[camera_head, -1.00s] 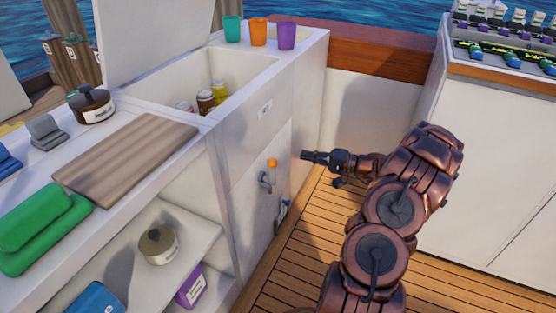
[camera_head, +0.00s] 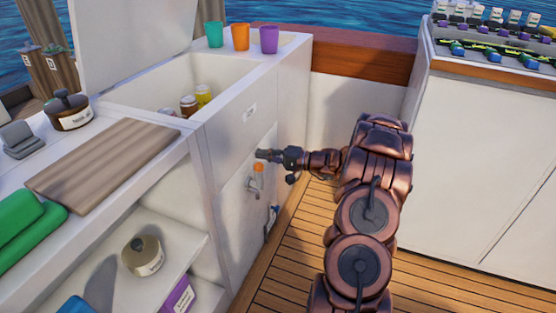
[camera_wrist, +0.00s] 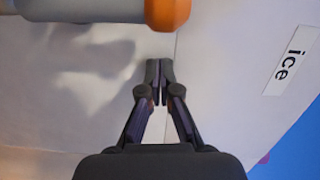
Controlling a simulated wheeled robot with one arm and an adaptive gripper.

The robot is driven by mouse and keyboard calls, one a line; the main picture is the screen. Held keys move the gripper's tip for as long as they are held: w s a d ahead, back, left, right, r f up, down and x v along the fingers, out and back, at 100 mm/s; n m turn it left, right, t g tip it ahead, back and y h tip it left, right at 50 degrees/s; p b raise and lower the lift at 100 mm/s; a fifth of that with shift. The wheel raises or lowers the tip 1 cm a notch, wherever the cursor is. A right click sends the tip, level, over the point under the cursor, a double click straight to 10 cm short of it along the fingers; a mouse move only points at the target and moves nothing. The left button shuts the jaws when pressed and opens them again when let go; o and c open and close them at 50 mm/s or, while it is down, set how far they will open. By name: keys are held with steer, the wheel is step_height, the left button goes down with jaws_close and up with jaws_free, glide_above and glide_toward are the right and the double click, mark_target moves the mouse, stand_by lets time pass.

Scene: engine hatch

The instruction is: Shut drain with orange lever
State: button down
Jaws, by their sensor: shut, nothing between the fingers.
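The drain's orange lever tip (camera_head: 258,167) stands upright on a grey tap (camera_head: 252,185) on the front of the white cabinet. My gripper (camera_head: 260,154) is just above the orange tip in the head view, pointing left toward the cabinet face. In the wrist view, my gripper (camera_wrist: 159,68) has its fingertips together with nothing between them. The orange end (camera_wrist: 168,14) and the grey lever (camera_wrist: 80,12) lie across the top of that view, apart from the fingertips in the picture. Whether the gripper touches the lever cannot be told.
A label reading "ice" (camera_wrist: 292,60) is on the cabinet. A second, blue-handled fitting (camera_head: 272,222) sits lower right of the tap. Teal, orange and purple cups (camera_head: 268,39) stand on the cabinet's back edge. Wooden deck (camera_head: 290,265) lies open below my arm.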

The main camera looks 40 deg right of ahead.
steer(key=shift+s+a+f+b, duration=0.1)
steer(key=shift+s+a+b, duration=0.3)
steer(key=shift+s, duration=0.5)
steer(key=shift+s+a+f+b, duration=0.1)
steer(key=shift+s+a+b, duration=0.1)
steer(key=shift+s+a, duration=0.5)
steer(key=shift+s+d+b, duration=0.15)
steer(key=shift+s+b, duration=0.05)
steer(key=shift+b, duration=0.1)
